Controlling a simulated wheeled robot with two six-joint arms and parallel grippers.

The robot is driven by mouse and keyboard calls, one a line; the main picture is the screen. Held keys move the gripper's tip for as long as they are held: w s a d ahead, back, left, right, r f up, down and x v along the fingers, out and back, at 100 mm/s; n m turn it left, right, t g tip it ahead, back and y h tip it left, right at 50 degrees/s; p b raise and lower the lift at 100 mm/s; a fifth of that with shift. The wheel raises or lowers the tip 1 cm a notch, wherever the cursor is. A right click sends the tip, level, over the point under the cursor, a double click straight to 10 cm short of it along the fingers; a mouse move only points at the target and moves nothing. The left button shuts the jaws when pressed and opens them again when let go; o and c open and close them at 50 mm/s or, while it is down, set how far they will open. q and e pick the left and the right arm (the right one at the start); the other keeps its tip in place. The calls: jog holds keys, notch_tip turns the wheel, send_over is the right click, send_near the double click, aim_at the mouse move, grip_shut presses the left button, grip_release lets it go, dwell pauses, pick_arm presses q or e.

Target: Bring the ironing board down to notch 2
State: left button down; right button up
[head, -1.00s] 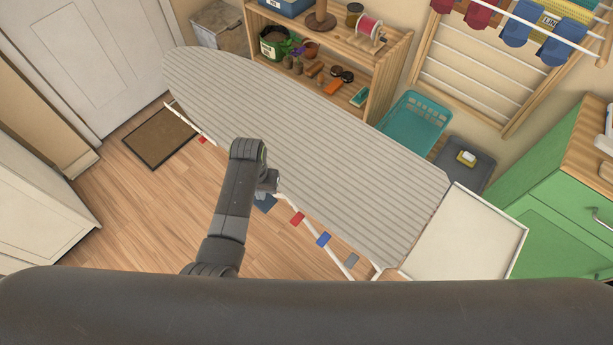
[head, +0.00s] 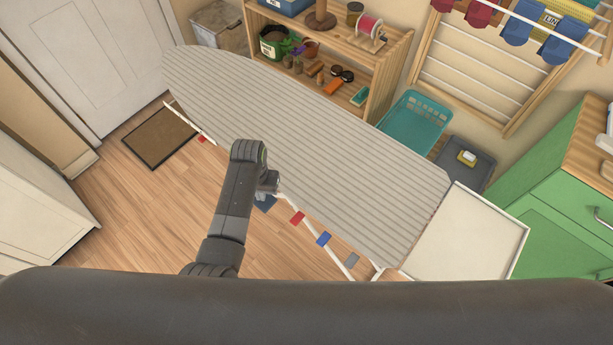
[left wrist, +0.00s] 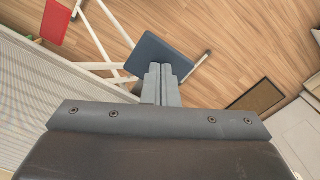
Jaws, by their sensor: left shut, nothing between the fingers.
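The ironing board (head: 290,140) has a grey striped cover and stands raised, running from upper left to lower right in the head view. Its white legs and rail (head: 340,262) show below the near edge, with coloured tabs along it: a red tab (head: 297,217), a blue tab (head: 323,239) and a grey tab (head: 352,260). My left gripper (left wrist: 161,74) is shut and empty, its fingertips at or just over a dark blue-grey tab (left wrist: 160,50) under the board's edge; I cannot tell if they touch. That tab also shows in the head view (head: 265,204). My right gripper is not in view.
A wooden shelf (head: 385,75) with garden items stands behind the board. A teal basket (head: 412,122) and grey bin (head: 468,165) sit beyond it. A white panel (head: 465,235) adjoins the board's right end. A green cabinet (head: 555,195) is at right.

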pick_arm(q)
jog(key=shift+f+b, duration=0.95)
jog(key=shift+f, duration=0.75)
notch_tip(320, 180, up, 3)
jog(key=p, duration=0.3)
jog(key=shift+r+p, duration=0.1)
jog(key=shift+p, duration=0.2)
jog(key=shift+r+p, duration=0.3)
jog(key=shift+r, duration=1.6)
